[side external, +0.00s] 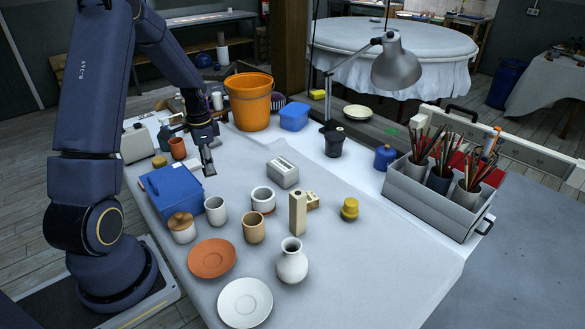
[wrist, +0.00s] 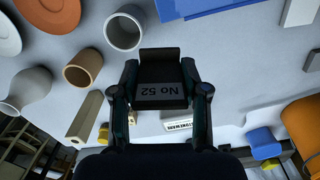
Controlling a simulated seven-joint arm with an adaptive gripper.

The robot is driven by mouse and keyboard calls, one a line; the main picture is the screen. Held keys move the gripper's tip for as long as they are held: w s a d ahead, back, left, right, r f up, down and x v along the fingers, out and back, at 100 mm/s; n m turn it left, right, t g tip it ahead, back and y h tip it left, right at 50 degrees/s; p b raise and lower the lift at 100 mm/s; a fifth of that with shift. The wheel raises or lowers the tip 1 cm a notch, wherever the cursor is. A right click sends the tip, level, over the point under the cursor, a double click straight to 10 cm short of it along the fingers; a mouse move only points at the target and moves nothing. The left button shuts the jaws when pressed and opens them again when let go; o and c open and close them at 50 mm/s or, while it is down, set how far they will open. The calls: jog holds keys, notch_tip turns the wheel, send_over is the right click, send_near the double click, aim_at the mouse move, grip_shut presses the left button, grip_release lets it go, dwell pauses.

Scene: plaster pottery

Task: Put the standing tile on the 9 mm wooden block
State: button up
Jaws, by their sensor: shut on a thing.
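My gripper (side external: 206,148) hangs over the left part of the table, near the blue box. In the wrist view my gripper (wrist: 163,92) is shut on a dark tile (wrist: 160,68) marked "No 52", with a finger on each side. In the side view the tile (side external: 208,163) shows as a narrow piece below the fingers; whether its lower edge touches anything is unclear. A tall wooden block (side external: 297,213) stands mid-table, with a small low wooden block (side external: 313,200) partly hidden behind it. The tall one also shows in the wrist view (wrist: 85,118). No thickness marking is readable.
The blue box (side external: 171,190) and a lidded jar (side external: 182,227) are close to my gripper. Cups, a grey box (side external: 283,172), a white vase (side external: 291,262) and two plates surround the blocks. An orange bucket (side external: 248,101) stands behind. The table's right front is clear.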

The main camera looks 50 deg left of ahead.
jog(key=w+d+m, duration=0.2)
jog(key=w, duration=1)
jog(key=m, duration=0.4)
send_over(309, 196)
notch_tip(309, 196, down, 3)
notch_tip(309, 196, down, 7)
jog(key=shift+r, duration=0.1)
jog(key=shift+f, duration=0.25)
jog(key=o, duration=1.1)
jog(key=shift+f, duration=0.15)
